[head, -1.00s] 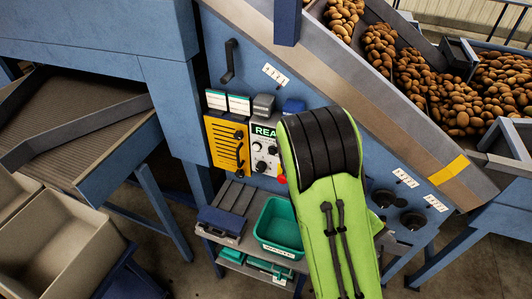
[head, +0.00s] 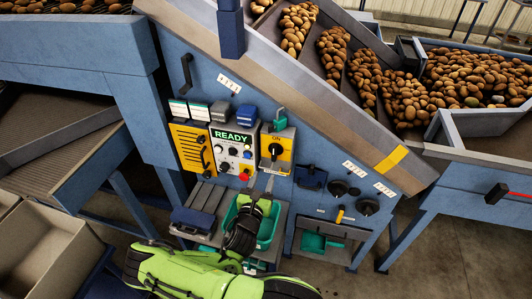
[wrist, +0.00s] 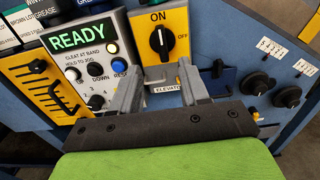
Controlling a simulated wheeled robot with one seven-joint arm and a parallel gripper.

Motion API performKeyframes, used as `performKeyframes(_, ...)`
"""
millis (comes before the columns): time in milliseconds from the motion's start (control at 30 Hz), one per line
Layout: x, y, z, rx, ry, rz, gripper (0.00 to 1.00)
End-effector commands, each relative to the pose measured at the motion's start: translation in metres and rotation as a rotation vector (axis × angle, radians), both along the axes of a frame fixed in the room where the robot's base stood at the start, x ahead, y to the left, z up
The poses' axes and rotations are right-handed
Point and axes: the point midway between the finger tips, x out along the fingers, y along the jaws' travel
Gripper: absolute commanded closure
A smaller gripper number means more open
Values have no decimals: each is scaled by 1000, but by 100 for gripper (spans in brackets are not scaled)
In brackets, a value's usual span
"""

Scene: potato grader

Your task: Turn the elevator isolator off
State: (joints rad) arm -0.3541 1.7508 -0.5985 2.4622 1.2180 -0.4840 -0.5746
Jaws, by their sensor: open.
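The elevator isolator (head: 277,150) is a yellow plate with a black rotary knob, on the blue machine's side panel right of the control box. In the wrist view the isolator knob (wrist: 161,41) points up toward the ON mark, with OFF to its right. A partly covered label beneath begins with "ELEVATO". My gripper (head: 261,187) is below the isolator in the head view. In the wrist view my gripper (wrist: 158,80) has its two fingers apart with nothing between them. The fingers are below the knob and appear apart from it.
The control box (head: 233,149) shows READY, with knobs and a red button, just left of the isolator. A yellow slotted plate (head: 190,147) is further left. A green tub (head: 268,235) sits on the shelf under my gripper. Black knobs (head: 367,207) are on the right panel.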

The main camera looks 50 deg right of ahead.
Motion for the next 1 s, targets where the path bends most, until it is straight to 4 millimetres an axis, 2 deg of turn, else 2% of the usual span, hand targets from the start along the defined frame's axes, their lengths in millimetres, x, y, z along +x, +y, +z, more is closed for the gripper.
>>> performKeyframes(33, 4, -13, 2, 3, -9, -5, 55)
performKeyframes(300, 32, -76, 3, 3, -11, -4, 55)
performKeyframes(500, 46, -109, 2, 1, -8, -3, 55)
performKeyframes(633, 50, -116, 1, 1, -4, -2, 55)
performKeyframes(833, 50, -116, 1, 1, -3, -2, 55)
performKeyframes(867, 50, -116, 1, 1, -3, -2, 57)
performKeyframes(1000, 50, -116, 1, 2, -4, -2, 78)
